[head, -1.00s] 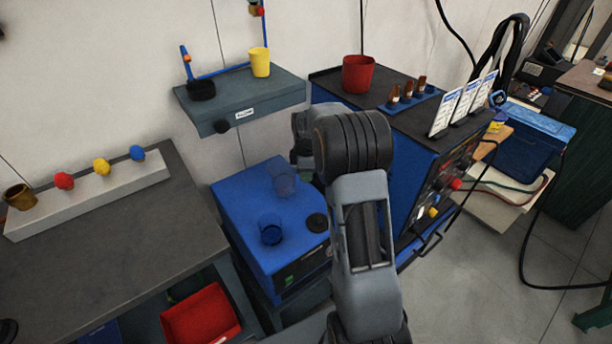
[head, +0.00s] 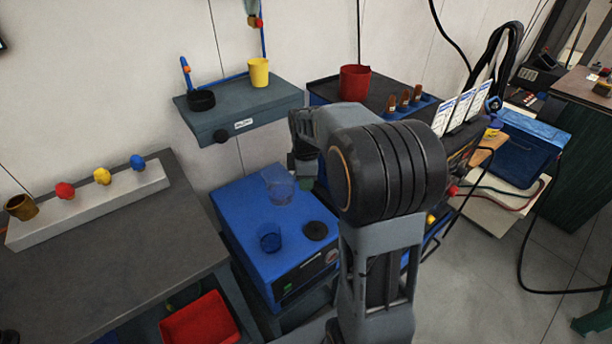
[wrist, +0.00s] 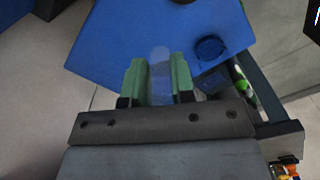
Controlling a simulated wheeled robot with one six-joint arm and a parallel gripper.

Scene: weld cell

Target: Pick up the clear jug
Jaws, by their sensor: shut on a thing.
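The clear jug (head: 279,187) is a see-through vessel at the back of the blue box's top (head: 243,209) in the head view. In the wrist view the jug (wrist: 160,66) shows as a faint pale shape between the green fingers. My gripper (wrist: 159,82) is shut on the jug, with one finger on each side. In the head view my gripper (head: 302,171) is at the jug's right, partly hidden by my arm. I cannot tell whether the jug's base touches the box top.
A blue see-through cup (head: 270,238) and a black disc (head: 315,230) are on the box in front of the jug. A grey wall shelf (head: 245,115) with a yellow cup (head: 259,73) is above and behind. A dark cabinet (head: 322,88) with a red cup (head: 354,82) stands right.

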